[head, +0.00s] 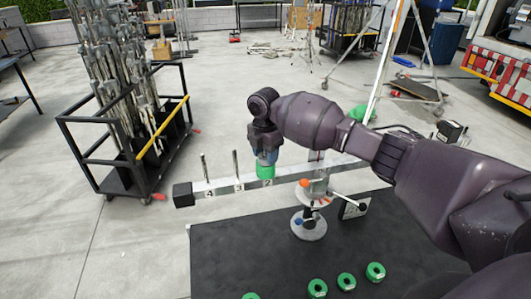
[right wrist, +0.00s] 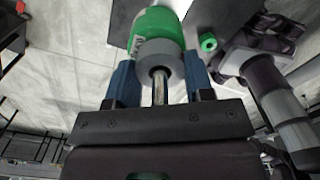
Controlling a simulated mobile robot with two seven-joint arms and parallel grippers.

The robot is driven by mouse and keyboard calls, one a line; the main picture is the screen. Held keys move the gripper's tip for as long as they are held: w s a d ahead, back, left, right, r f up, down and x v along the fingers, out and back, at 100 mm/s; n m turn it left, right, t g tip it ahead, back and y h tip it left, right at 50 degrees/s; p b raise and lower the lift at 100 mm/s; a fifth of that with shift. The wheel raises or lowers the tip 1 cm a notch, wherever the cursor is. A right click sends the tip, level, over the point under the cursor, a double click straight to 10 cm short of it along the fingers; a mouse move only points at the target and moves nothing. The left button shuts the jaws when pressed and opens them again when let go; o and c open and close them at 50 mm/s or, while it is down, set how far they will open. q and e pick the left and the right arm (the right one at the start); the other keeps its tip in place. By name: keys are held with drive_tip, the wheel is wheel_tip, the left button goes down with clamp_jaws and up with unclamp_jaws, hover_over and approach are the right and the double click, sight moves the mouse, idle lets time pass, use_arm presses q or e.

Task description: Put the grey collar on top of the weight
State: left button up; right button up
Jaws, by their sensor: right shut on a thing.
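A green weight (head: 265,171) sits on a peg of the long pale beam (head: 222,186), by the number 2. It also shows in the right wrist view (right wrist: 158,28). The grey collar (right wrist: 160,64) is around the metal rod (right wrist: 159,92), directly above the weight; I cannot tell whether they touch. My right gripper (head: 266,155) points down over the weight. In the right wrist view its blue fingers (right wrist: 160,78) are on either side of the collar, shut on it. In the head view the fingers largely hide the collar. My left gripper is not in view.
Bare pegs (head: 236,163) stand at the beam's left end. A round white stand (head: 308,224) with small parts is to the right. Several green weights (head: 346,281) lie on the black table (head: 240,255). A black cart (head: 130,180) of stands is at the left.

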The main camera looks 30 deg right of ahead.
drive_tip(key=o, duration=1.2)
wheel_tip(320, 180, up, 11)
drive_tip(key=shift+a+f+b, duration=0.1)
drive_tip(key=shift+a+b, duration=0.05)
drive_tip(key=shift+b, duration=0.45)
